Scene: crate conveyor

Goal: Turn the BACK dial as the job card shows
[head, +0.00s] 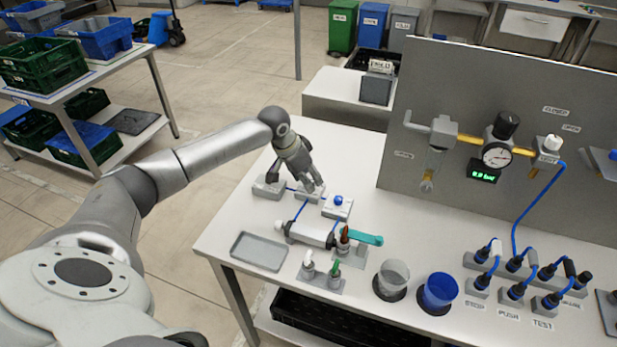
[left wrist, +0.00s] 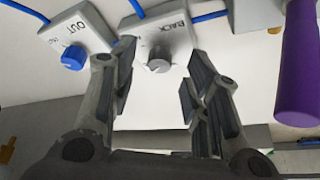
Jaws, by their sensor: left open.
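The BACK dial is a grey knob (left wrist: 159,66) on a white box labelled BACK (left wrist: 165,32), upright in the middle of the left wrist view. My left gripper (left wrist: 157,80) is open, its two fingers on either side of the knob in that view with gaps visible. I cannot tell how far above the knob the tips are. In the head view my left gripper (head: 312,184) hangs over the BACK box, largely hiding it. The OUT box with a blue knob (head: 338,200) is beside it, also at left in the wrist view (left wrist: 73,58). I cannot make out a readable job card.
A purple cylinder (left wrist: 297,65) stands near the right finger. A gauge panel (head: 480,95) rises behind.

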